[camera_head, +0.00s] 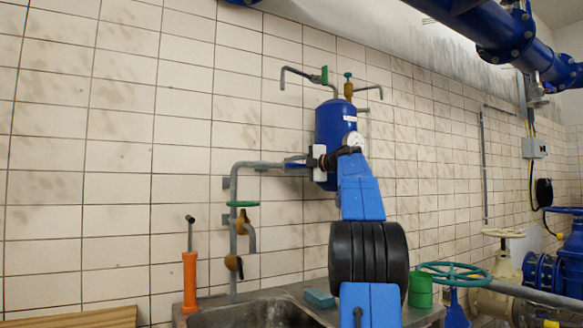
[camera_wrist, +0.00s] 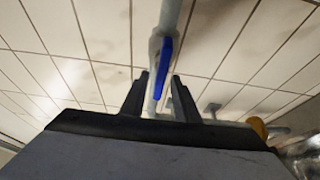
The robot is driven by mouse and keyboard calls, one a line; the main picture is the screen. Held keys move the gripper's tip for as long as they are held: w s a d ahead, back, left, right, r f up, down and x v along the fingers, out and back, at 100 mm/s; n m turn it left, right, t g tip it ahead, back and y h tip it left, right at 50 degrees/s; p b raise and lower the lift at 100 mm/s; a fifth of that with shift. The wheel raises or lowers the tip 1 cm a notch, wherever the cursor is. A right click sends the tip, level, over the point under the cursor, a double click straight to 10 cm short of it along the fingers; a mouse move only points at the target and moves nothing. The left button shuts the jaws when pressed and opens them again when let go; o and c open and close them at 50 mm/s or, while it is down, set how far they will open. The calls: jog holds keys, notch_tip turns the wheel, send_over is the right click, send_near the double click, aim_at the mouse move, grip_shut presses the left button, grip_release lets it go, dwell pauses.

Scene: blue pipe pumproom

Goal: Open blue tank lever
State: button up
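The blue tank (camera_head: 336,122) hangs on the tiled wall, with a round white gauge on its right side. A small blue lever (camera_head: 294,160) shows on the grey pipe to the left of the tank. In the wrist view the blue lever (camera_wrist: 160,70) lies along the grey pipe (camera_wrist: 168,18), between my fingers. My gripper (camera_head: 310,161) is in front of the tank's lower part, at the pipe. In the wrist view my gripper (camera_wrist: 160,76) is open, with one finger on each side of the lever. Contact cannot be told.
Below are a sink (camera_head: 250,314), a green handwheel (camera_head: 242,204) on the vertical pipe and an orange tube (camera_head: 190,280). A teal handwheel (camera_head: 452,273) and blue pump parts (camera_head: 560,260) stand right. A large blue pipe (camera_head: 480,30) runs overhead. The left wall is clear.

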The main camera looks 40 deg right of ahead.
jog(key=s+d, duration=0.2)
jog(key=s, duration=1.5)
jog(key=shift+d, duration=0.4)
jog(key=shift+s, duration=0.1)
jog(key=shift+s, duration=0.1)
